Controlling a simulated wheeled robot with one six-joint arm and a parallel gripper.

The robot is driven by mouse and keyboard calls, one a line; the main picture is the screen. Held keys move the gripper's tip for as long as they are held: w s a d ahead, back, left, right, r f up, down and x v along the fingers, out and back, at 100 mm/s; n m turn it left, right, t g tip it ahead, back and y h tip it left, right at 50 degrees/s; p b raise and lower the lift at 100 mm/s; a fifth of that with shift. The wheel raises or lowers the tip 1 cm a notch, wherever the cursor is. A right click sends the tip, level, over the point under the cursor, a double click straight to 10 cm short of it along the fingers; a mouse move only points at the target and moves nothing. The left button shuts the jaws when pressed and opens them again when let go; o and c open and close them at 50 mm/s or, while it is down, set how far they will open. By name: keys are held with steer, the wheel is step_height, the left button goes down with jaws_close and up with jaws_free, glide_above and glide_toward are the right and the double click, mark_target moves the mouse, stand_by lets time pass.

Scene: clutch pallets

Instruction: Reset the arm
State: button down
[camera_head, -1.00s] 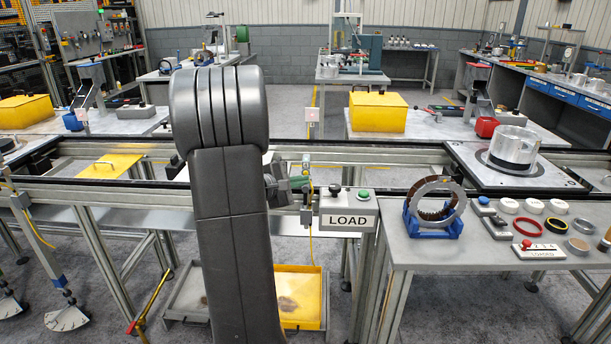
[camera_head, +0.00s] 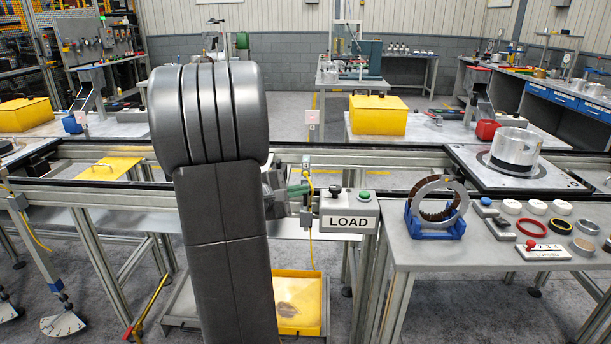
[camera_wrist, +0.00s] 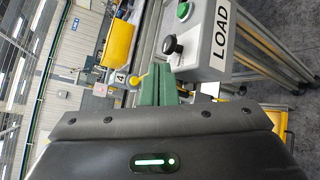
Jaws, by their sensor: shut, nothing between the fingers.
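My gripper (camera_wrist: 157,85) shows in the wrist view as two green fingers close together, with nothing between them. In the head view its green fingers (camera_head: 298,190) point right from behind my dark upper arm, just left of the LOAD box (camera_head: 348,222). My arm stands tall in the middle left of the head view and hides part of the gripper and wrist. The LOAD box (camera_wrist: 200,45) appears turned on its side in the wrist view, beyond the fingers and to their right. I cannot tell the exact gap to it.
The conveyor rail (camera_head: 410,191) runs across behind my arm. At right, a bench holds a ring in a blue stand (camera_head: 437,228) and several small parts. A metal cylinder sits on a pallet (camera_head: 480,178). A yellow tray (camera_head: 298,316) lies low by my arm.

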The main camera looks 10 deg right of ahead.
steer(key=shift+w, duration=0.15)
steer(key=p, duration=0.1)
steer(key=w+p, duration=0.1)
steer(key=p, duration=0.1)
steer(key=shift+w+d+r+p, duration=0.25)
steer(key=shift+w+p, duration=0.05)
steer(key=shift+w, duration=0.1)
steer(key=p, duration=0.2)
steer(key=shift+p, duration=0.3)
steer(key=shift+s+a+f+b, duration=0.1)
steer(key=shift+s+a+b, duration=0.15)
steer(key=shift+s+b, duration=0.5)
steer(key=shift+s+a+f+b, duration=0.1)
steer(key=shift+s+a+b, duration=0.15)
steer(key=shift+s, duration=0.9)
steer(key=shift+s+a+f+b, duration=0.1)
steer(key=shift+s+a+b, duration=0.3)
steer(key=shift+s, duration=0.55)
steer(key=shift+d, duration=0.1)
